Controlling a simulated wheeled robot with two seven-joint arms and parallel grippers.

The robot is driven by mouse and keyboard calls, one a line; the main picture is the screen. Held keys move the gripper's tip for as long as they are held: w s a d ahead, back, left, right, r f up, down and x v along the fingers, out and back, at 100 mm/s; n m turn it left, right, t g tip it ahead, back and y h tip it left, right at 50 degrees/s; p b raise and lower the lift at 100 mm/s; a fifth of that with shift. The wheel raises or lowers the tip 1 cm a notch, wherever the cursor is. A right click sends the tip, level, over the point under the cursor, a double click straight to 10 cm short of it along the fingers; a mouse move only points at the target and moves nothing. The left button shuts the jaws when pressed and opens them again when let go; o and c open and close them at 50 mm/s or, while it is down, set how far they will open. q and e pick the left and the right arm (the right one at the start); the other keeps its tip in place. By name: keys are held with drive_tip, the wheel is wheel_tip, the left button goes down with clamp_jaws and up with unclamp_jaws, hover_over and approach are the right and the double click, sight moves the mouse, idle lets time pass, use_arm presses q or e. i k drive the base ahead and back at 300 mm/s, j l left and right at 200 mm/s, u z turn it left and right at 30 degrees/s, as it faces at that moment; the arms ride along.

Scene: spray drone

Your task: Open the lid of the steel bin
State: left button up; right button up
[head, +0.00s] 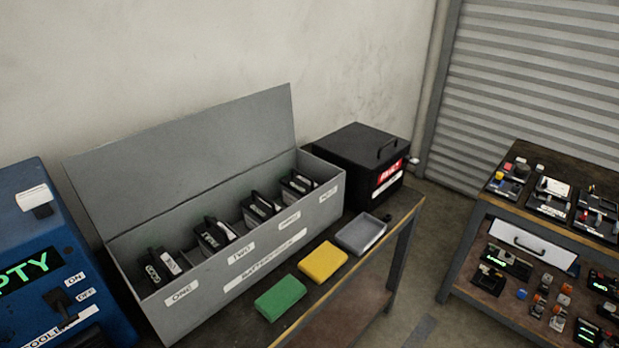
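A long grey metal-looking box (222,272), the one that best fits the steel bin, stands on a dark table against the wall. Its grey lid (190,160) stands raised and leans back along the rear edge, so the inside is exposed. Several black battery-like packs with handles (262,208) stand in its compartments, with white labels on the front wall; one reads ONE and another TWO. Neither of my grippers is in view.
Green (281,298), yellow (323,261) and grey (361,234) blocks or trays lie along the table's front edge (405,222). A black box with a handle (358,160) stands right of the bin, a blue machine (60,260) left. A shelf bench (480,215) stands right, across open floor.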

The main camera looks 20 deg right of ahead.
sight(368, 147)
drive_tip(key=i+l, duration=0.15)
drive_tip(key=l, duration=0.3)
drive_tip(key=i+l+u, duration=0.1)
drive_tip(key=l, duration=0.35)
drive_tip(key=i+l, duration=0.2)
drive_tip(key=l, duration=0.3)
drive_tip(key=i+l+u, duration=0.1)
drive_tip(key=l, duration=0.35)
drive_tip(key=i+l, duration=0.15)
drive_tip(key=l, duration=0.35)
drive_tip(key=i+l+u, duration=0.1)
drive_tip(key=l, duration=0.4)
drive_tip(key=i+l, duration=0.15)
drive_tip(key=l, duration=0.35)
drive_tip(key=i+l+u, duration=0.1)
drive_tip(key=l, duration=0.35)
